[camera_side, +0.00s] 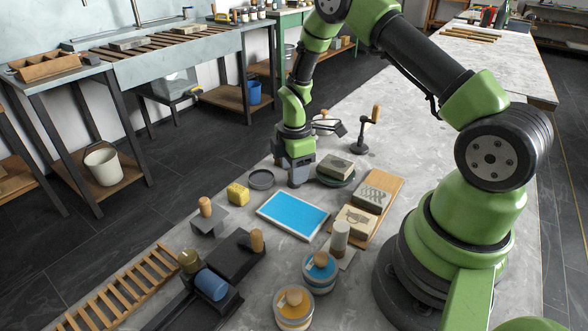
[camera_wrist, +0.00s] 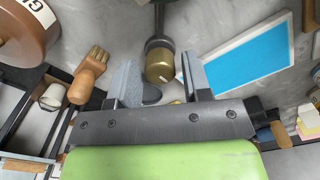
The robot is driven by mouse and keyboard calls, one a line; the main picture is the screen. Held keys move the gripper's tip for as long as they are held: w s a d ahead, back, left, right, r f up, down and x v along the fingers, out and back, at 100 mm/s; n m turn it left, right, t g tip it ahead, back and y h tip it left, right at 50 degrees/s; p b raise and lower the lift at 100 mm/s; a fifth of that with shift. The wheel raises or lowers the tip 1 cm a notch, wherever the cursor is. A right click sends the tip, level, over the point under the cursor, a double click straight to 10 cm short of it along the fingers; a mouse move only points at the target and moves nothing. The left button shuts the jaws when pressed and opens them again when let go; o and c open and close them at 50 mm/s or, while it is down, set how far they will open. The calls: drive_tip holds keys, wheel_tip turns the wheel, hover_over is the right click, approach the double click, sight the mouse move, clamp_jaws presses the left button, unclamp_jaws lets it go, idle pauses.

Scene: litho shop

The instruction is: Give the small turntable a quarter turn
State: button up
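The small turntable (camera_side: 336,182) looks like a low dark green disc at the middle of the grey table in the side view. A grey-topped stone block (camera_side: 337,163) lies on it. My gripper (camera_side: 299,181) points down just left of the turntable, low over the table; whether it touches the disc is unclear. In the wrist view my gripper (camera_wrist: 160,78) has its two fingers well apart. A brass-ended dark rod (camera_wrist: 160,62) shows between them, with no clear contact. I cannot make out the turntable surely in the wrist view.
A blue framed panel (camera_side: 293,214) lies in front of my gripper. A wooden board (camera_side: 385,205) with stone blocks is to the right. A yellow sponge (camera_side: 238,194) and dark round dish (camera_side: 261,180) lie left. A crank-handled stand (camera_side: 367,132) stands behind. The wrist view shows a brush (camera_wrist: 88,72).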

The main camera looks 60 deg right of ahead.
drive_tip(key=shift+r, duration=0.1)
drive_tip(key=shift+r, duration=2.95)
drive_tip(key=shift+a+r, duration=0.1)
drive_tip(key=shift+r, duration=0.2)
drive_tip(key=s+a+r+m+t, duration=0.2)
drive_tip(key=s+a+r+m, duration=0.15)
drive_tip(key=r, duration=0.45)
drive_tip(key=s+a+r+m+t, duration=0.2)
drive_tip(key=a+r+m, duration=0.15)
drive_tip(key=r, duration=0.55)
drive_tip(key=s+a+r+m+t+y, duration=0.1)
drive_tip(key=s+a+r+m, duration=0.1)
drive_tip(key=s+m, duration=0.2)
drive_tip(key=s+a+r+m+t+y, duration=0.1)
drive_tip(key=s+a+r+m+t, duration=0.1)
drive_tip(key=s, duration=0.6)
drive_tip(key=a+r+m, duration=0.1)
drive_tip(key=m, duration=0.1)
drive_tip(key=shift+s+a+m, duration=0.15)
drive_tip(key=shift+s+m, duration=0.2)
drive_tip(key=shift+m, duration=0.05)
